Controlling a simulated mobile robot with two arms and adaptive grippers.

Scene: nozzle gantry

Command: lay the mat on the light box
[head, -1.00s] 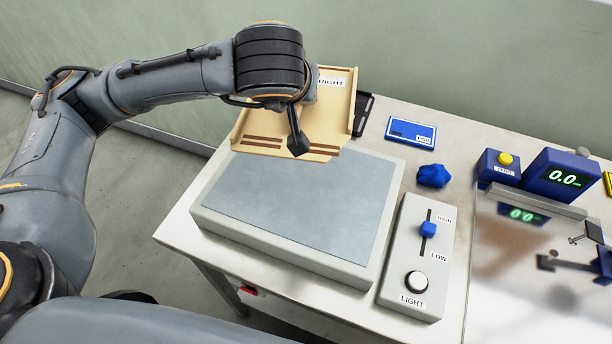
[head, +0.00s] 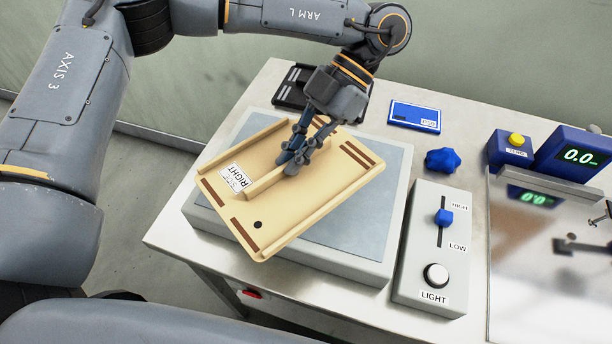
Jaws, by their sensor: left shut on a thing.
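The mat (head: 302,211) shows as a tan, board-like piece with raised strips, brown bars, a dark hole and a white label reading RIGHT. My left gripper (head: 291,164) is shut on the raised strip near its middle. The mat is turned askew over the light box (head: 376,217), a pale grey box with a blue-grey top. Its left corner and front edge reach past the box's left part in the picture. I cannot tell whether it touches the box. Much of the box top is hidden under it. My right gripper is not in view.
A control box (head: 430,250) with a blue slider and white LIGHT knob stands right of the light box. A blue lump (head: 443,160), a blue card (head: 414,117) and a black tray (head: 292,88) lie behind. A blue display (head: 572,157) reads 0.0 at right.

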